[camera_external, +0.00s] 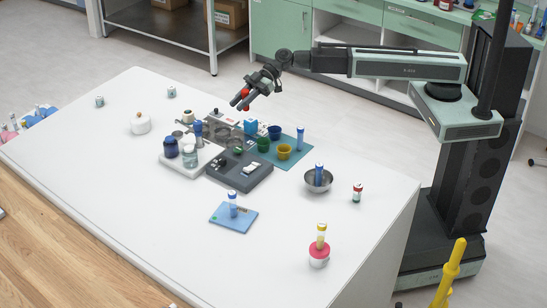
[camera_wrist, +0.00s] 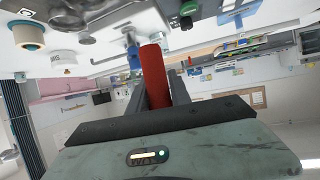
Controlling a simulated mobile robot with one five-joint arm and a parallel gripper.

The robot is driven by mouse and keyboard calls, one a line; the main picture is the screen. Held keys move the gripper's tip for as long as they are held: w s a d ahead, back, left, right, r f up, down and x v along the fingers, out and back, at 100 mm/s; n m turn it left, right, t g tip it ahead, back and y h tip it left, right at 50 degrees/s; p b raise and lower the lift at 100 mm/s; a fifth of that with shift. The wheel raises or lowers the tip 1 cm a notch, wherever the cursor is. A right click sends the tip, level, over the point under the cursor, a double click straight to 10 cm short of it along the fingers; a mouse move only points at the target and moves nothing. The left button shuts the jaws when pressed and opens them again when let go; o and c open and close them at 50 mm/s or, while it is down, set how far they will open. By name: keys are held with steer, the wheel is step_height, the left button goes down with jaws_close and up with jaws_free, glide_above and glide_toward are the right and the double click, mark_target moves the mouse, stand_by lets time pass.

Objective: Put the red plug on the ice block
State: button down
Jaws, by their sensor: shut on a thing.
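My gripper (camera_external: 243,102) is in the air above the far side of the white table, shut on the red plug (camera_external: 245,93). In the wrist view the plug (camera_wrist: 154,75) is a plain red cylinder standing out between the fingers. A small light-blue block (camera_external: 251,127), which may be the ice block, stands below the gripper at the back of the grey equipment. The plug is clear of it. I cannot make the block out surely in the wrist view.
A metal bowl (camera_external: 318,182) holds another tube. The table's left part is mostly clear.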

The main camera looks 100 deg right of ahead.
steer(key=s+d, duration=0.2)
steer(key=d, duration=0.2)
step_height(320, 180, down, 7)
steer(key=b, duration=0.8)
steer(key=shift+d, duration=0.15)
steer(key=c, duration=1.2)
jaws_free()
steer(key=shift+f, duration=0.2)
steer(key=p+v, duration=0.4)
steer(key=v, duration=0.8)
steer(key=shift+d+p, duration=0.25)
steer(key=shift+p, duration=0.1)
